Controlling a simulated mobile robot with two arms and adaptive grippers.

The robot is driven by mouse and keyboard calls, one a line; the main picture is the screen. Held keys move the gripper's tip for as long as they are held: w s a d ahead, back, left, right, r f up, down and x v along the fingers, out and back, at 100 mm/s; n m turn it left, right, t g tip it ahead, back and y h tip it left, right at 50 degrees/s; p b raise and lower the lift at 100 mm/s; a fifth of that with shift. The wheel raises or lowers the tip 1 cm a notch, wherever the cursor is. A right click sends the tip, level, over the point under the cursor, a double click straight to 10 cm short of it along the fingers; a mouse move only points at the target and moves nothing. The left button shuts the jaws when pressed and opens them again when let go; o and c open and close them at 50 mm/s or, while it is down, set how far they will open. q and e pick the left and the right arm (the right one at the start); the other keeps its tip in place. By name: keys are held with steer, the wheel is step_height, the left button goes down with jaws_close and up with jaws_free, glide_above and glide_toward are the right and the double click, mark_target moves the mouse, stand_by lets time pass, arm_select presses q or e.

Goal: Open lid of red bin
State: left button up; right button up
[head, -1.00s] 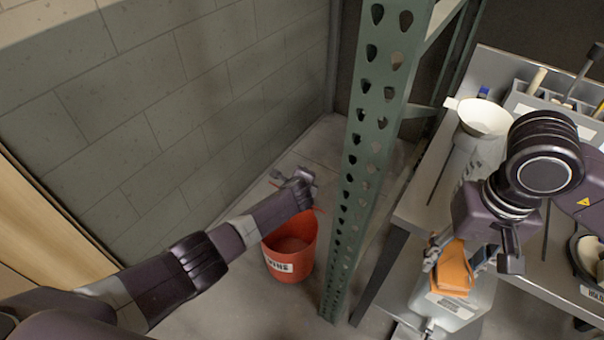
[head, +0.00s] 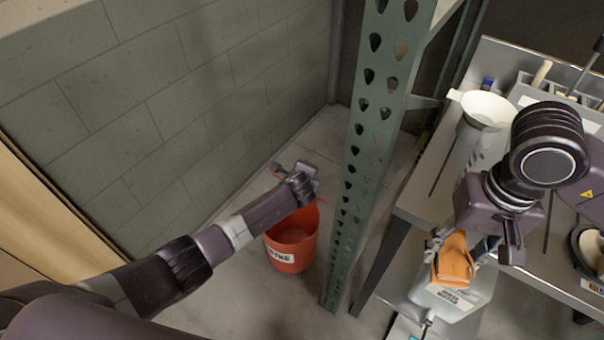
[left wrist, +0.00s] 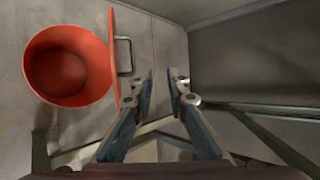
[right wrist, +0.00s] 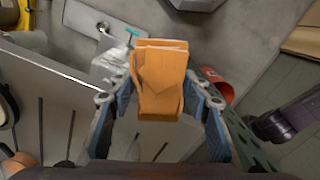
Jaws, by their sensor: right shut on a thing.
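The red bin (head: 291,248) stands on the floor by the wall and is open, with its inside showing. It also shows in the left wrist view (left wrist: 70,75) and partly in the right wrist view (right wrist: 216,85). Its red lid (left wrist: 114,65) stands up nearly edge-on at the bin's right rim in the left wrist view, with a metal handle (left wrist: 124,55). My left gripper (head: 290,168) is above the bin. Its fingers (left wrist: 163,75) are apart and empty, beside the handle.
A green perforated rack post (head: 365,150) stands just right of the bin. A steel table (head: 425,205) with a white funnel (head: 484,110) is at the right. A translucent container (head: 450,297) is below the orange cloth. The block wall (head: 190,100) is behind the bin.

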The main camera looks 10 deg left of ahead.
arm_select(q)
steer(key=a+v, duration=0.1)
steer(key=v, duration=0.7)
steer(key=shift+s+d+r, duration=0.2)
steer(key=shift+d, duration=0.3)
steer(key=shift+o, duration=0.5)
